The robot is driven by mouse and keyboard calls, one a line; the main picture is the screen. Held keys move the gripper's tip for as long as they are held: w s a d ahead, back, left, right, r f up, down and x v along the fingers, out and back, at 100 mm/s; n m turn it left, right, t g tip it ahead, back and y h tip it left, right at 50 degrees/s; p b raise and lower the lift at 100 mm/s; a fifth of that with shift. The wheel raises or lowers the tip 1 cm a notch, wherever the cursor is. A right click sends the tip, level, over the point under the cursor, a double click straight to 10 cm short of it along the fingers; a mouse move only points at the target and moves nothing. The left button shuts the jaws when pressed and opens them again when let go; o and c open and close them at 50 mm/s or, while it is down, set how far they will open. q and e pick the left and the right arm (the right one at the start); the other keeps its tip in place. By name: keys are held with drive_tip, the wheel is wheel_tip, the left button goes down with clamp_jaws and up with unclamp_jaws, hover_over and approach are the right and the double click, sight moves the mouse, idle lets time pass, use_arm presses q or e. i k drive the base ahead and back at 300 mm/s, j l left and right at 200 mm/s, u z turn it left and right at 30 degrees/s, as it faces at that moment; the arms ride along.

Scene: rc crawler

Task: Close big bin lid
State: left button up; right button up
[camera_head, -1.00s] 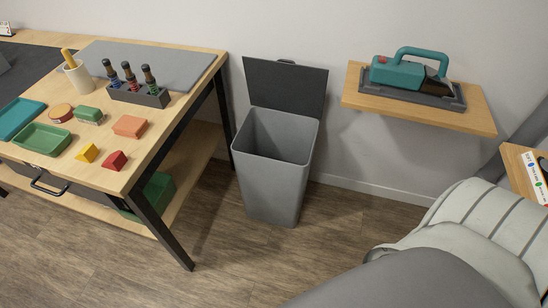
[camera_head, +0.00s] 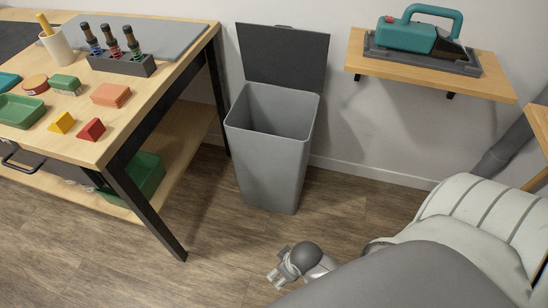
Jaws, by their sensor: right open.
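The big bin (camera_head: 270,160) is a tall grey bin standing on the floor against the wall, in the middle of the head view. Its dark grey lid (camera_head: 283,57) is hinged at the back rim and stands up, so the bin is open. The inside that shows looks empty. My right gripper (camera_head: 274,281) shows only in part, low in the picture, in front of the bin and well apart from it. Its fingers are small in view; it holds nothing that I can see. My left gripper is not in view.
A workbench (camera_head: 150,115) with blocks, green trays and a tool rack (camera_head: 121,63) stands left of the bin. A wall shelf (camera_head: 430,73) with a teal power tool (camera_head: 420,40) hangs to the right. The floor (camera_head: 215,240) before the bin is clear.

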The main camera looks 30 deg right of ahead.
sight(276, 55)
drive_tip(key=i+z, duration=0.2)
drive_tip(key=z, duration=0.95)
drive_tip(key=i+l+u, duration=0.1)
drive_tip(key=u, duration=0.2)
drive_tip(key=i, duration=0.05)
